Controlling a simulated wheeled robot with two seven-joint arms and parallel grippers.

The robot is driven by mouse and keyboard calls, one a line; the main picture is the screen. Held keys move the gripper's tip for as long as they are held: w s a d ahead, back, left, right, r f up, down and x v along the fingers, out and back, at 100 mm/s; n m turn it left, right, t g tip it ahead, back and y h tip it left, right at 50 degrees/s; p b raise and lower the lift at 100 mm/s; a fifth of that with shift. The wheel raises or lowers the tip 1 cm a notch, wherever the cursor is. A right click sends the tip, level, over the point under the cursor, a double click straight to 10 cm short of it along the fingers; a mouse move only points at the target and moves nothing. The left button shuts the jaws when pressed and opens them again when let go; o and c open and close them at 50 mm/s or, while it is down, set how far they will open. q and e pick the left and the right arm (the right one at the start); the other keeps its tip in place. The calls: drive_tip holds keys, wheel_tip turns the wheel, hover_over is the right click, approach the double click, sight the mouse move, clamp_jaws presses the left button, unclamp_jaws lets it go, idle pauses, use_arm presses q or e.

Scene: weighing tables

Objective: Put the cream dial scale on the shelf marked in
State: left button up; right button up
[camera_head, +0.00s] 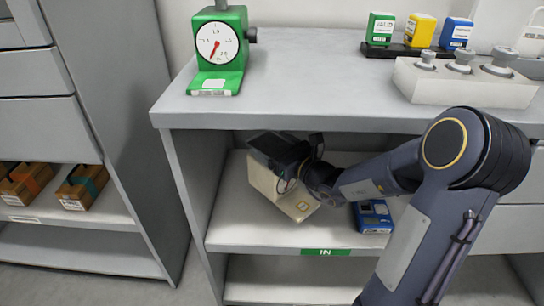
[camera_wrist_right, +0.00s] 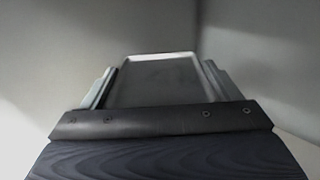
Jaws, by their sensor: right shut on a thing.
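The cream dial scale (camera_head: 264,181) is inside the shelf opening under the worktop, above the shelf board (camera_head: 235,232) with the green IN label (camera_head: 326,252). It looks tilted in the head view, and its dial face does not show. I cannot tell whether it touches the board. My right gripper (camera_head: 290,152) reaches in from the right and is shut on the scale near its top. In the right wrist view a grey rimmed plate (camera_wrist_right: 157,82) sits between the fingers. My left gripper is out of view.
A blue device (camera_head: 373,217) lies on the same board, right of the scale. The worktop edge passes above my right gripper. On top stand a green dial scale (camera_head: 216,50), a weight block (camera_head: 465,84) and several small coloured boxes. Left side board stands close.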

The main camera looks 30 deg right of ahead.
drive_tip(key=shift+w+a+r, duration=0.1)
drive_tip(key=shift+w+a, duration=0.05)
drive_tip(key=shift+w, duration=0.25)
drive_tip(key=shift+f+b, duration=1.1)
drive_tip(key=shift+f, duration=0.7)
drive_tip(key=o, duration=1.9)
drive_tip(key=shift+f, duration=0.15)
drive_tip(key=shift+o, duration=0.2)
